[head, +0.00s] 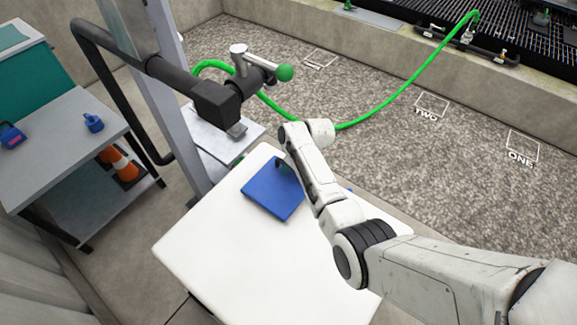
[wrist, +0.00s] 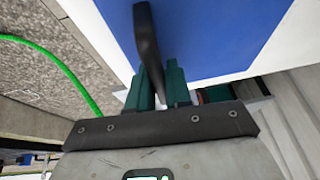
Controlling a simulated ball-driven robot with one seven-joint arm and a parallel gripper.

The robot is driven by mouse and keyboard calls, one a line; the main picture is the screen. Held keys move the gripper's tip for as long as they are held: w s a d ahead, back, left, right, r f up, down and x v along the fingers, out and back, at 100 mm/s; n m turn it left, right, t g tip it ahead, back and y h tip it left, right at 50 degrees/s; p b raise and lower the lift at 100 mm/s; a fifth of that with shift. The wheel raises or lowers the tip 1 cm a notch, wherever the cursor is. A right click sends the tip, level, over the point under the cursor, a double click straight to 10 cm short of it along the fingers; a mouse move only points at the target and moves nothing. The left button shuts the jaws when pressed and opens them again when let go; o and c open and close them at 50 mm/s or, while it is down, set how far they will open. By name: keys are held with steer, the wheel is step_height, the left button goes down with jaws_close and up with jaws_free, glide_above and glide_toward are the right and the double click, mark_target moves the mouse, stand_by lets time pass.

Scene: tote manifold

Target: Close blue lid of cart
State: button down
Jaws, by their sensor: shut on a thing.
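The blue lid (head: 268,195) lies at the white cart top (head: 215,262), just left of my arm in the head view. I cannot tell whether it sits flush. It also shows in the wrist view (wrist: 220,35), with a white border beside it. A dark handle (wrist: 146,35) stands out from the lid. My gripper (wrist: 155,80) has its green fingers shut on this handle. In the head view my gripper (head: 284,167) is at the lid's upper right part, and my wrist partly hides it.
A dark pipe arm with a green ball knob (head: 285,73) stands behind the cart. A green hose (head: 385,105) runs over the gravel. The cart top's front is clear.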

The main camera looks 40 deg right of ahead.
steer(key=shift+s+f, duration=0.1)
steer(key=shift+f, duration=0.1)
steer(key=c, duration=1.1)
jaws_free()
steer(key=shift+d, duration=0.1)
steer(key=shift+r, duration=0.1)
steer(key=p+v, duration=0.1)
steer(key=v, duration=0.9)
steer(key=shift+r, duration=0.3)
